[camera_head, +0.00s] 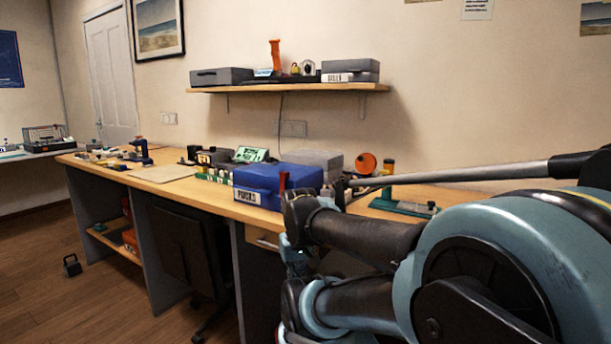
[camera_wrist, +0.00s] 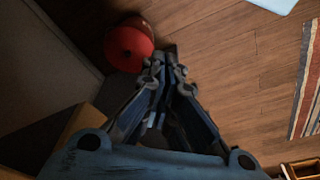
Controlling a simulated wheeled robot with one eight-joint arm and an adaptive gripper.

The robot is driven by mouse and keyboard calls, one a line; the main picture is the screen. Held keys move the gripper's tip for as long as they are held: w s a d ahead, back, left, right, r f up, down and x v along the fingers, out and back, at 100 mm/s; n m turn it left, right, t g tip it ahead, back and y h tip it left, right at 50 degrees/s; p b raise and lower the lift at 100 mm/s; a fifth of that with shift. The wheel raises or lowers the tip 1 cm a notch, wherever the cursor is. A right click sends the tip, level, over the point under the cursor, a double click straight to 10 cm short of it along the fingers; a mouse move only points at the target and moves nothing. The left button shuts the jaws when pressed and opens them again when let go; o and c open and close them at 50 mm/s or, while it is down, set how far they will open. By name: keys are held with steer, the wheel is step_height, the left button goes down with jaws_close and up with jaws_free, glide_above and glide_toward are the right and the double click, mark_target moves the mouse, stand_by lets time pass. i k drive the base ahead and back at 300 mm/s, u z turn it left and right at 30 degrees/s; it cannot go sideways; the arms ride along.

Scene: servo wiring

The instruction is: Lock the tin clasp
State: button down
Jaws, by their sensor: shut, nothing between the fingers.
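A blue box (camera_head: 290,177) with a white label on its front stands near the front edge of the long wooden bench in the head view. It may be the tin, but I cannot make out a clasp on it. My arm covers the area just right of it. My gripper (camera_wrist: 166,62) is shut and empty in the wrist view. It points down towards the wooden floor, away from the bench top. No tin or clasp shows in the wrist view.
The bench (camera_head: 150,181) also holds a grey box (camera_head: 316,158), an orange reel (camera_head: 365,163) and small parts. A shelf (camera_head: 290,88) hangs above. A dark chair (camera_head: 183,245) stands under the bench. A red round object (camera_wrist: 128,45) is close to my fingertips.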

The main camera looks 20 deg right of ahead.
mark_target(284, 174)
steer(key=k, duration=1)
steer(key=u, duration=1.45)
steer(key=i, duration=0.55)
steer(key=z, duration=0.8)
